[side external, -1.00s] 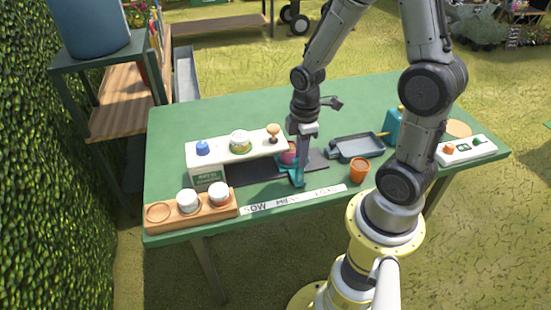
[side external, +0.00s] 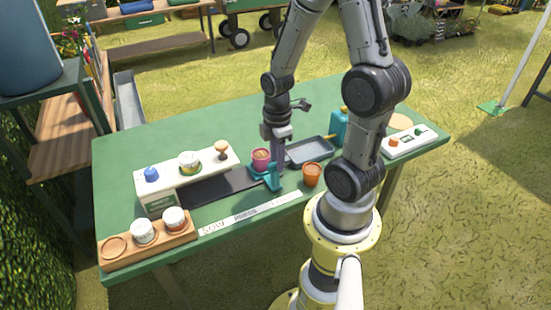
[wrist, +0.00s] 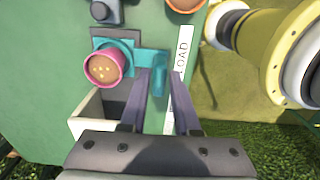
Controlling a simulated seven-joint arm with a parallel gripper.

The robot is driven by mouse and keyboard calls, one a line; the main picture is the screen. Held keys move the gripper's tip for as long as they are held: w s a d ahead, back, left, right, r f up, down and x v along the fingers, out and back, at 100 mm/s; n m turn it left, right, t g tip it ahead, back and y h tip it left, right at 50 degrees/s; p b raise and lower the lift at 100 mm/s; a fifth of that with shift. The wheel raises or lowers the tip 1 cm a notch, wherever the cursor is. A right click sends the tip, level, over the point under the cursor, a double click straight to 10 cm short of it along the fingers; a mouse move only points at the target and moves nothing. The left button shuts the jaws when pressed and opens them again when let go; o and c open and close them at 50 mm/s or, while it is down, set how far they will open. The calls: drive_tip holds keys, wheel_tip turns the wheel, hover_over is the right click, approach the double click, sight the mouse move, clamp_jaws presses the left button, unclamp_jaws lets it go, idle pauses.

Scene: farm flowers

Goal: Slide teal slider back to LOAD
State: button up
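The teal slider (side external: 270,177) sits at the right end of its dark track, and the pink pot (side external: 261,157) stands on it. In the wrist view the slider (wrist: 122,42) holds the pink pot (wrist: 104,67), which looks full of soil. My gripper (side external: 277,185) is at the slider's front tab.
An orange pot (side external: 312,174) stands close to the right of the slider. A dark tray (side external: 310,150) and a teal container (side external: 339,125) are behind it. A white shelf (side external: 195,178) overhangs the left track. A wooden rack (side external: 187,232) holds two white jars.

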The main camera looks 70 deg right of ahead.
drive_tip(key=shift+o, duration=1.3)
wheel_tip(320, 180, up, 14)
drive_tip(key=shift+f, duration=0.15)
